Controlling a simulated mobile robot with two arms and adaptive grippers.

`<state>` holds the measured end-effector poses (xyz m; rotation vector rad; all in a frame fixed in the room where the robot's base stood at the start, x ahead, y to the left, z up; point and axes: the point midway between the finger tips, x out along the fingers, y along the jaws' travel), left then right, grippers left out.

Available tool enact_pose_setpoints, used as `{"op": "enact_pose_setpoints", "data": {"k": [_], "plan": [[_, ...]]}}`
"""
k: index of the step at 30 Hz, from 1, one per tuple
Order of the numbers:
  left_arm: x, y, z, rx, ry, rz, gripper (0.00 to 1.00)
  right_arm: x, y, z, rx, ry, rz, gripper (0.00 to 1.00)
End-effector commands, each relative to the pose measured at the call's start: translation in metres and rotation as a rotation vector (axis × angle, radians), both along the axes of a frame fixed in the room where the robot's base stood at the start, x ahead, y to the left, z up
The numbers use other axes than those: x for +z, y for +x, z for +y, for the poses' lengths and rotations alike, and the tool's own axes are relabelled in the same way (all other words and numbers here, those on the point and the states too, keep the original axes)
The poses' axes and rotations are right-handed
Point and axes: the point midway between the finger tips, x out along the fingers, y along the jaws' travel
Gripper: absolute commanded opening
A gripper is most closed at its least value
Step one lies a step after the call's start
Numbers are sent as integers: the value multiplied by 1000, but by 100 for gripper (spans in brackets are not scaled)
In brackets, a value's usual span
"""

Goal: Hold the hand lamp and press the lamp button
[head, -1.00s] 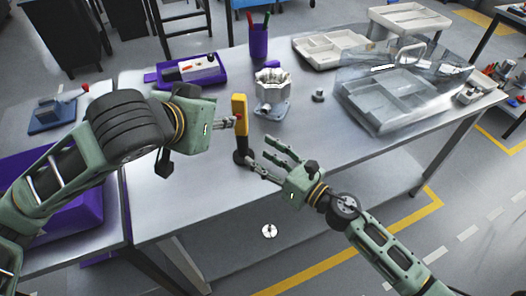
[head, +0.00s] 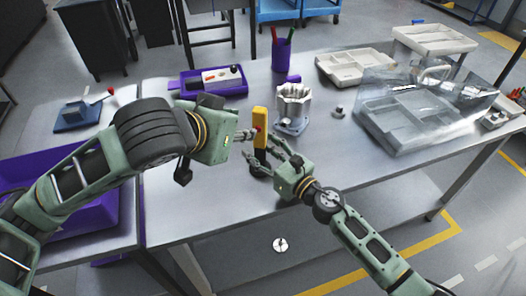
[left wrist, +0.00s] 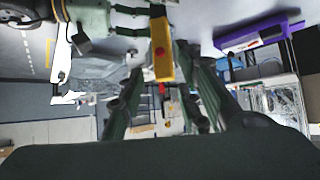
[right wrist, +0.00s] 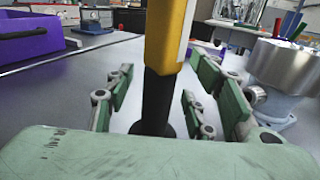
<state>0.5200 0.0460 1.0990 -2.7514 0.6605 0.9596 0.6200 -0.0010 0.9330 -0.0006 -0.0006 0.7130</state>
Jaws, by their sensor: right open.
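The hand lamp (head: 260,122) stands upright on the table, with a yellow body, a dark lower handle and a red button (head: 257,130) on its left side. My left gripper (head: 250,134) is just left of the yellow body, fingers toward the button. My right gripper (head: 268,157) is open at the dark handle. In the right wrist view the handle (right wrist: 155,100) stands between its parted fingers, with gaps visible.
A metal housing (head: 293,105) stands close behind and right of the lamp. A purple tray (head: 190,90), a purple pen cup (head: 283,55) and a clear box (head: 425,115) are farther off. The table left of the lamp is clear.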

Motion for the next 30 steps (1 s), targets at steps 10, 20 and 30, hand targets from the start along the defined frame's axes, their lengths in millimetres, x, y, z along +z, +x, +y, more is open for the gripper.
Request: {"op": "enact_pose_setpoints", "data": {"k": [10,20,30], "plan": [[0,0,0,0,0,0,31,0,0,0,0,1,1,26],[0,0,0,0,0,0,31,-1,-1,0,0,0,1,0],[0,0,0,0,0,0,6,-1,-1,0,0,0,1,0]]}}
